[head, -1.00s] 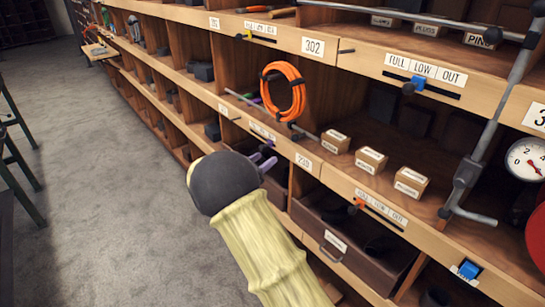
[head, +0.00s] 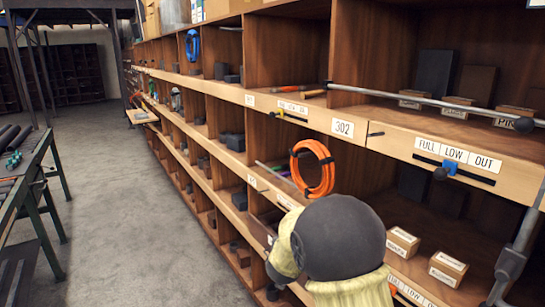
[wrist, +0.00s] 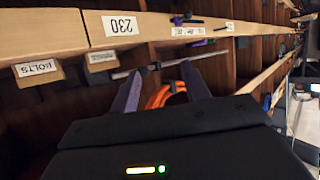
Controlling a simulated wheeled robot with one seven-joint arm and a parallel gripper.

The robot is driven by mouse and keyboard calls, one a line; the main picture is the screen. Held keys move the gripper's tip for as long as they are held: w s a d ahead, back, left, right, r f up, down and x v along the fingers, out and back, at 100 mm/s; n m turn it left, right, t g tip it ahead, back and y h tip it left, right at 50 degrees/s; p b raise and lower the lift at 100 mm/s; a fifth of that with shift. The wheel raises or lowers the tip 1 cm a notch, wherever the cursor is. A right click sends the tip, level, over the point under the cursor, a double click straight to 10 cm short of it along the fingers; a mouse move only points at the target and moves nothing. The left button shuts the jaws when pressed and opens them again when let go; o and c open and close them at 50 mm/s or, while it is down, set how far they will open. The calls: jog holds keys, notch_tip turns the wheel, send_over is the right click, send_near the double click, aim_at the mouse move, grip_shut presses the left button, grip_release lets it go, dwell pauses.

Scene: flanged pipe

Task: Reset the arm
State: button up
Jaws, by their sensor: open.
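My gripper (wrist: 162,68) is open and empty in the wrist view, its two purple-grey fingers spread apart. An orange coil (wrist: 158,97) shows beyond and between the fingers; I see no contact with it. In the head view the orange coil (head: 329,178) hangs at the front of a shelf bay. My arm (head: 340,240), with a dark round joint and pale yellow sleeve, fills the lower middle of the head view. It hides the gripper there and part of the lower shelves.
A long wooden shelf rack (head: 343,127) runs along the right, with a grey pipe (head: 420,98) across its front. Small labelled boxes (head: 403,242) sit on the lower shelf. A green-legged bench (head: 40,190) stands left. The grey floor (head: 130,220) between is clear.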

jog(key=s+d+f+n+g+y, duration=0.1)
jog(key=s+d+g, duration=0.1)
jog(key=s, duration=0.8)
jog(key=s+d+f+n+g+y, duration=0.1)
jog(key=s+d+f+g, duration=0.1)
jog(key=s, duration=0.8)
jog(key=s+d+f+n+g+y, duration=0.1)
jog(key=s+d+f+g, duration=0.1)
jog(key=s+g, duration=0.4)
jog(key=s+d, duration=0.1)
jog(key=s, duration=0.3)
jog(key=shift+s+d+y+p, duration=0.25)
jog(key=shift+s+y+p, duration=0.05)
jog(key=shift+p, duration=0.1)
